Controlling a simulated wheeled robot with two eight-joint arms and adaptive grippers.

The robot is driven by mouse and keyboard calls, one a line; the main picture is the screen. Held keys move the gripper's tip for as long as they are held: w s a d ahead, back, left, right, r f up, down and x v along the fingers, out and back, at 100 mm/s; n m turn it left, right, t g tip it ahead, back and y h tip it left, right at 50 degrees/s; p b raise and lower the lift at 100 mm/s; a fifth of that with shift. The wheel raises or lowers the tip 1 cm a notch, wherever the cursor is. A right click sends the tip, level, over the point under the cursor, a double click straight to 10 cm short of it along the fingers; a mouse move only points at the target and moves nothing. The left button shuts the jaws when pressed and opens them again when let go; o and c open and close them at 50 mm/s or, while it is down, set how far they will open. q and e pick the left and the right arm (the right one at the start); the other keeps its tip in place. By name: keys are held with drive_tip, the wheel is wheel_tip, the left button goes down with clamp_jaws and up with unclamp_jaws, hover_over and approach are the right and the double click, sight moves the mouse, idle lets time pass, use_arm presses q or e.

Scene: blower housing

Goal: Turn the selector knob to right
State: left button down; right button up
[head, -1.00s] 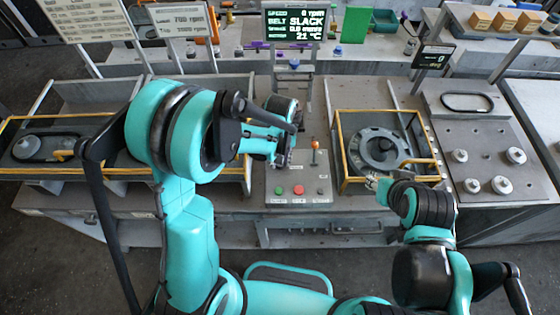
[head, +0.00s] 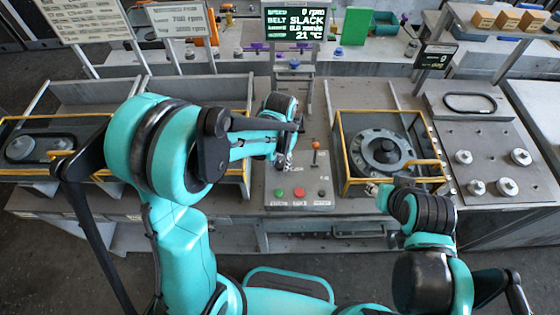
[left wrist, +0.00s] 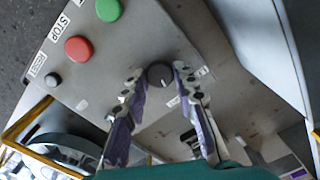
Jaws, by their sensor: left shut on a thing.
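The selector knob (left wrist: 160,74) is a small dark round knob with a pale mark, on the grey control panel (left wrist: 120,55). In the left wrist view my left gripper (left wrist: 159,71) has one finger on each side of it and is shut on it. In the head view my left gripper (head: 282,163) is over the back left of the panel (head: 299,204) and hides the knob. Small labels beside the knob are too small to read. My right gripper (head: 371,188) is near the front of the yellow-framed cage; its fingers are too small to judge.
The panel's front carries a green button (left wrist: 108,10), a red button (left wrist: 78,48) and a small dark button (left wrist: 53,80). An orange-tipped lever (head: 316,146) stands right of my left gripper. The yellow-framed cage (head: 341,150) surrounds a pulley. A display (head: 292,22) reads BELT SLACK.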

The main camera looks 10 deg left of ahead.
sight(280, 165)
idle(0.5)
use_arm(q)
drive_tip(key=c, duration=1.2)
unclamp_jaws()
wheel_tip(280, 165, up, 12)
